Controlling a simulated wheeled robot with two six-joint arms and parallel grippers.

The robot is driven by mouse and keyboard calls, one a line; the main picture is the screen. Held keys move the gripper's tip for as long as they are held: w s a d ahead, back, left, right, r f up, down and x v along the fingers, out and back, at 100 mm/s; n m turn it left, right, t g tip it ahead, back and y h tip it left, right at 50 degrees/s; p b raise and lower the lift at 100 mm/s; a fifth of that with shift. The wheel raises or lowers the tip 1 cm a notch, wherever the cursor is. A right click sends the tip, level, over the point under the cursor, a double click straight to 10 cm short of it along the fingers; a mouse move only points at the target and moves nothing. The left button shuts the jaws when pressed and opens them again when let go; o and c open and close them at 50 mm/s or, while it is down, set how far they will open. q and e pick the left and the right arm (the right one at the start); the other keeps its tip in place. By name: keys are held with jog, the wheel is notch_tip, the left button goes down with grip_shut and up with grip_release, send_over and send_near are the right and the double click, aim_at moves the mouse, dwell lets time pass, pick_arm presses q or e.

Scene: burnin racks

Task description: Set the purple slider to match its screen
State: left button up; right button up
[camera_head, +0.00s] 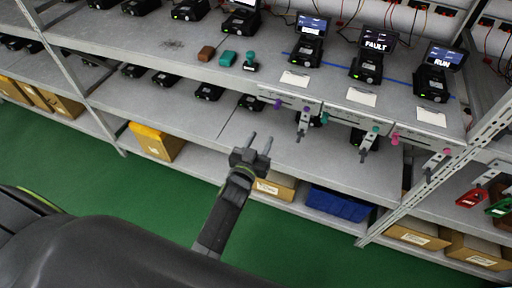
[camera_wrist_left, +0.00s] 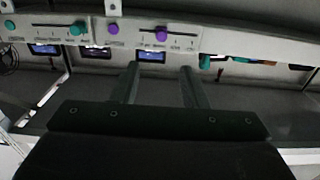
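The purple slider knob (camera_head: 278,104) sits near the left end of a pale panel on the front edge of the upper shelf. My right gripper is not in view.
Neighbouring panels carry teal (camera_head: 375,130) and pink (camera_head: 395,138) knobs; grey levers hang below them. Other screens read FAULT (camera_head: 376,42) and RUN (camera_head: 442,57). Boxes and a blue bin (camera_head: 340,204) fill the bottom shelf. The green floor in front is clear.

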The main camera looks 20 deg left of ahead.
pick_arm(q)
jog(key=shift+s, duration=1.5)
jog(key=s+a+f+g+b, duration=0.25)
jog(key=s+f, duration=0.25)
jog(key=f, duration=0.7)
jog(key=s+a+f+g+y+b, duration=0.1)
jog(key=s+a+f+g+b, duration=0.3)
jog(key=f, duration=0.8)
jog(key=s+d+f+g+b, duration=0.1)
jog(key=s+f+g+b, duration=0.1)
jog(key=s+f, duration=0.75)
jog(key=s+a+f+g+b, duration=0.3)
jog(key=s+a+f+g, duration=0.1)
jog(key=s+f, duration=0.7)
jog(key=s+a+f+n+g+b, duration=0.1)
jog(key=s+a+f+g+b, duration=0.2)
jog(key=s+f, duration=0.8)
jog(key=s+a+g, duration=0.1)
jog(key=s, duration=0.2)
jog(key=shift+s+y, duration=0.25)
jog(key=shift+y, duration=0.05)
